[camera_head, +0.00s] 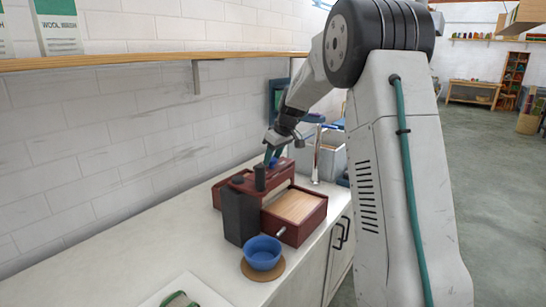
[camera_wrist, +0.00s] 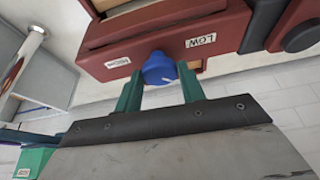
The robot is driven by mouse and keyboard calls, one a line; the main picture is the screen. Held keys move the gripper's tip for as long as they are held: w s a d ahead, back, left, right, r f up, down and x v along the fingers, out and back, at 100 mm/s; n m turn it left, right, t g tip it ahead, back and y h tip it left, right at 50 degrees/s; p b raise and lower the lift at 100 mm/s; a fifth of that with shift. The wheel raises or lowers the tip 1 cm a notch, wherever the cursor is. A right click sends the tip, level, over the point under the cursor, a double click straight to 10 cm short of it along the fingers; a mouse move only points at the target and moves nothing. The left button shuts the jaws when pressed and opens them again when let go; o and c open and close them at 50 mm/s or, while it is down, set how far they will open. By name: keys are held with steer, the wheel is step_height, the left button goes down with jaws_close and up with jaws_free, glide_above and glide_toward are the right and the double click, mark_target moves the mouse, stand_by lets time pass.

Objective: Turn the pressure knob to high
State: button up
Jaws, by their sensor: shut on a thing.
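The blue pressure knob (camera_wrist: 158,68) sits on the face of a dark red machine (camera_wrist: 165,42). A white mark on the knob points toward the lower right in the wrist view. A label reading LOW (camera_wrist: 201,40) is to the knob's upper right. Another label (camera_wrist: 118,62), too small to read surely, is to its left. My gripper (camera_wrist: 159,76) has its two green fingers on either side of the knob, shut on it. In the head view my gripper (camera_head: 271,152) reaches down to the back of the machine (camera_head: 305,222), and the knob is mostly hidden there.
A blue bowl (camera_head: 262,252) on a round brown mat stands in front of the machine on the white counter (camera_head: 120,265). A dark grey block (camera_head: 239,215) stands at the machine's left. A sink with a tap (camera_head: 317,155) lies behind. A wooden shelf (camera_head: 130,62) runs above.

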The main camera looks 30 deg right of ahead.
steer(key=m+h, duration=0.1)
steer(key=m, duration=0.1)
steer(key=m+h, duration=0.1)
steer(key=m, duration=0.1)
steer(key=m+h, duration=0.1)
steer(key=m, duration=0.2)
steer(key=shift+a, duration=0.25)
steer(key=m+h, duration=0.1)
steer(key=m, duration=0.2)
steer(key=m+g+h, duration=0.1)
steer(key=m, duration=0.2)
steer(key=shift+w+a+m+g, duration=0.15)
steer(key=shift+a+m+g, duration=0.05)
steer(key=shift+m+g, duration=0.1)
steer(key=m+g, duration=0.1)
steer(key=m, duration=0.2)
steer(key=m+g+h, duration=0.1)
steer(key=m, duration=0.2)
steer(key=shift+w, duration=0.2)
steer(key=m+g, duration=0.1)
steer(key=m, duration=0.2)
steer(key=m+g, duration=0.1)
steer(key=m, duration=0.2)
steer(key=shift+w+m+g+y, duration=0.2)
steer(key=shift+m+g+y, duration=0.1)
steer(key=o, duration=0.9)
steer(key=shift+o, duration=0.2)
